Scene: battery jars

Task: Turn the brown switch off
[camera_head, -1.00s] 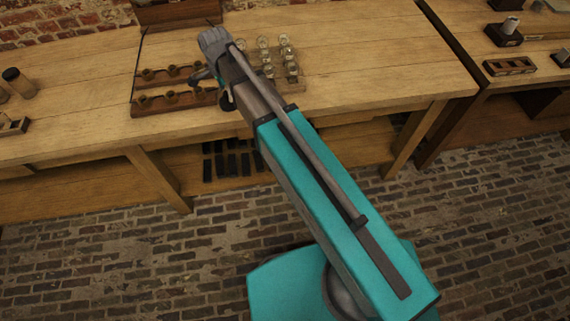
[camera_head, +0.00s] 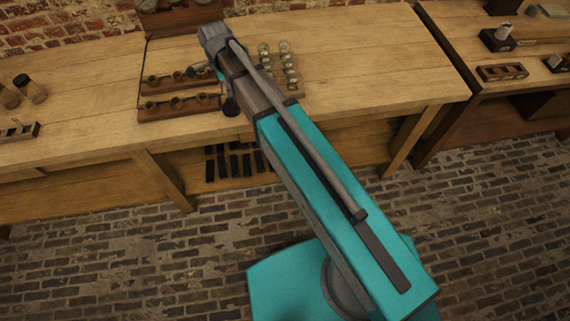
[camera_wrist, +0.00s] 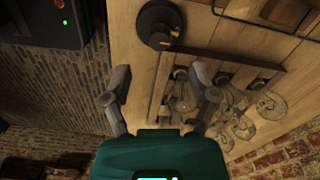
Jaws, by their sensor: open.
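No switch is clearly brown. A dark round fitting with a brass-coloured part (camera_wrist: 160,22) sits on the wooden table near its edge at the top of the wrist view. It may be a switch; its on or off position cannot be told. A dark round shape (camera_head: 231,107) also shows beside my arm in the head view. My gripper (camera_wrist: 160,76) is open and empty, its fingers spread over the table side, apart from the fitting. In the head view my arm mostly hides the gripper.
Glass bulbs or jars (camera_wrist: 182,97) stand close to the right finger. Two brown racks with brass-like cups (camera_head: 178,107) lie left of my arm. Glass pieces (camera_head: 286,66) stand right of it. Bare table (camera_head: 370,55) extends further right.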

